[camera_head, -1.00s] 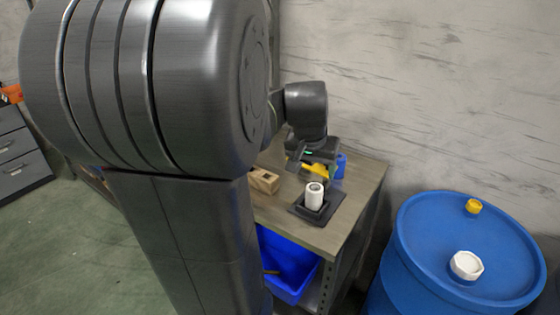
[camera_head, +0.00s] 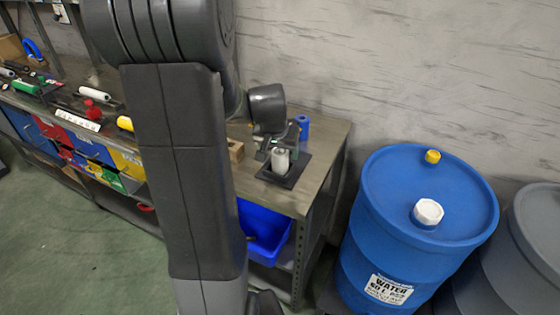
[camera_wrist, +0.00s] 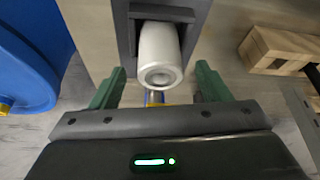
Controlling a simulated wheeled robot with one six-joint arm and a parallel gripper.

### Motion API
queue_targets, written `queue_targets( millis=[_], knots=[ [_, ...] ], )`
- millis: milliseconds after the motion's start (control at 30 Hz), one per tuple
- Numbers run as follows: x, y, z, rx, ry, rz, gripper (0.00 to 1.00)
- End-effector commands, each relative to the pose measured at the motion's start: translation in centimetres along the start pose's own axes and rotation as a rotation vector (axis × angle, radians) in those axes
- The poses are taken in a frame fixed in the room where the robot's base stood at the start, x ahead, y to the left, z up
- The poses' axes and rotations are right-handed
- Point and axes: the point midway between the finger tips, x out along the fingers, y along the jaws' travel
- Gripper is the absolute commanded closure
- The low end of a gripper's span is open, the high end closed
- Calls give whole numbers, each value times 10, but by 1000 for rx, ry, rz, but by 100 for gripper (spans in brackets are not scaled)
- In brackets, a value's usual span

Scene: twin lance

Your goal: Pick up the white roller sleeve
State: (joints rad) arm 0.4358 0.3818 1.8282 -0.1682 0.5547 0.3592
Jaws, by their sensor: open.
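The white roller sleeve (camera_head: 280,161) stands upright in a dark square tray (camera_head: 291,179) near the right end of the workbench. In the wrist view the sleeve (camera_wrist: 160,57) shows its open round end, with the dark tray (camera_wrist: 199,10) behind it. My gripper (camera_head: 270,154) is right at the sleeve in the head view. In the wrist view my gripper's green fingers (camera_wrist: 158,88) are open, one on each side of the sleeve's near end, with gaps visible. The sleeve's lower part is hidden by the tray.
A wooden block (camera_head: 236,151) lies left of the tray, and a blue cylinder (camera_head: 302,123) stands behind it. A blue bin (camera_head: 262,228) sits below the bench top. A blue water barrel (camera_head: 420,215) stands right of the bench. Tools and coloured bins fill the left.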

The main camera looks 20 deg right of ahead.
Motion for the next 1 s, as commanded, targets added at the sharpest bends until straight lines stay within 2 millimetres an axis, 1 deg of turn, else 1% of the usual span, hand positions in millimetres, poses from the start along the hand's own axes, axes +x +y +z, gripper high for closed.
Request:
queue_targets(
  millis=[33, 100, 200, 467, 500, 567, 700, 767, 1000],
  knots=[
    [7, 0, 2, -1, -4, 1, 30],
    [15, 0, 1, -1, -4, 0, 30],
    [22, 0, 1, -1, -2, -1, 30],
    [24, 0, 1, -1, 0, -1, 30],
    [24, 0, 1, -1, 0, -1, 32],
    [24, 0, 1, -1, 0, -1, 44],
    [24, 0, 1, -1, 0, -1, 71],
    [24, 0, 1, -1, 0, -1, 82],
    [22, -1, 0, -1, 1, -2, 82]
  ],
)
